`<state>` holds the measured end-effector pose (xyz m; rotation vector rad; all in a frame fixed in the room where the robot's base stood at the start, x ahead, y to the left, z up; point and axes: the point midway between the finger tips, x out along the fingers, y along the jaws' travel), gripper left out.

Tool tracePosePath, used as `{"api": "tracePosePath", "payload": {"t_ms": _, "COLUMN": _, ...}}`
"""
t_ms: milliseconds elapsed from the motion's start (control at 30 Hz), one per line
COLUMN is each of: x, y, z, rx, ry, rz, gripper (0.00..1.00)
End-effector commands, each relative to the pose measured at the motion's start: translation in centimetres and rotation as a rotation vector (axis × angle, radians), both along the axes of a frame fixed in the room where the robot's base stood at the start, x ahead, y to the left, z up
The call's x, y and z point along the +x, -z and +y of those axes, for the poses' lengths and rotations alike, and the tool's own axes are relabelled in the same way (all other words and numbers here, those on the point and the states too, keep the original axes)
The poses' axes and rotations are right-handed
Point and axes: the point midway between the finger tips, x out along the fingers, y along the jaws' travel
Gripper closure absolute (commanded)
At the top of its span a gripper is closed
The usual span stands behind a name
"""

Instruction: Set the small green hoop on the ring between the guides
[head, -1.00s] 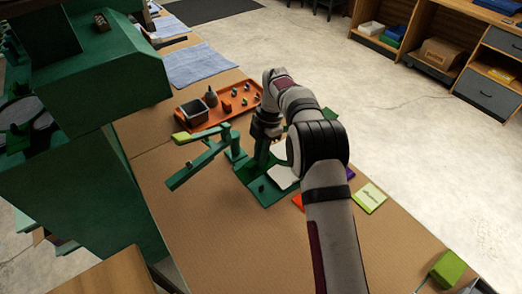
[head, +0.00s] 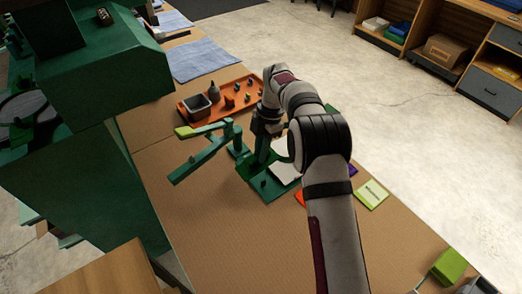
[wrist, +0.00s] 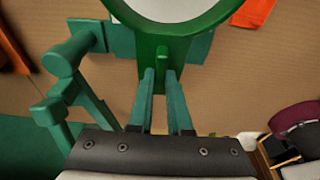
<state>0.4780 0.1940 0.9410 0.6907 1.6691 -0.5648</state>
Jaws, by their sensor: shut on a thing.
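In the wrist view, my gripper (wrist: 163,78) is shut on the tab of the small green hoop (wrist: 162,48). The hoop's rim curves across the top edge, with a white surface inside it, and its far part is out of frame. In the head view, my gripper (head: 262,150) points down over the green fixture (head: 266,188) on the bench. A white patch (head: 285,174) shows at the fixture, partly behind my arm. I cannot make out the ring or the guides apart from the hoop, nor whether the hoop touches anything below.
Green jointed arms (head: 205,157) stand left of my gripper; they also show in the wrist view (wrist: 70,75). An orange tray (head: 225,98) with small items lies behind. A yellow-green card (head: 371,194) lies to the right. The front of the bench is clear.

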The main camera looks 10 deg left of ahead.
Motion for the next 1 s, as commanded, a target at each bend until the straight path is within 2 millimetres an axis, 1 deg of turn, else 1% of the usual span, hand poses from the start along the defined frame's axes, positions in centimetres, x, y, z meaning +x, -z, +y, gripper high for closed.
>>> {"api": "tracePosePath", "payload": {"t_ms": 267, "x": 0.0, "y": 0.2, "z": 0.0, "rx": 0.0, "ry": 0.0, "rz": 0.0, "gripper": 1.0}}
{"api": "tracePosePath", "payload": {"t_ms": 833, "x": 0.0, "y": 2.5, "z": 0.0, "rx": -0.001, "ry": 0.0, "rz": 0.001, "gripper": 1.0}}
{"api": "tracePosePath", "payload": {"t_ms": 1000, "x": 0.0, "y": 2.6, "z": 0.0, "rx": 0.0, "ry": 0.0, "rz": 0.0, "gripper": 1.0}}
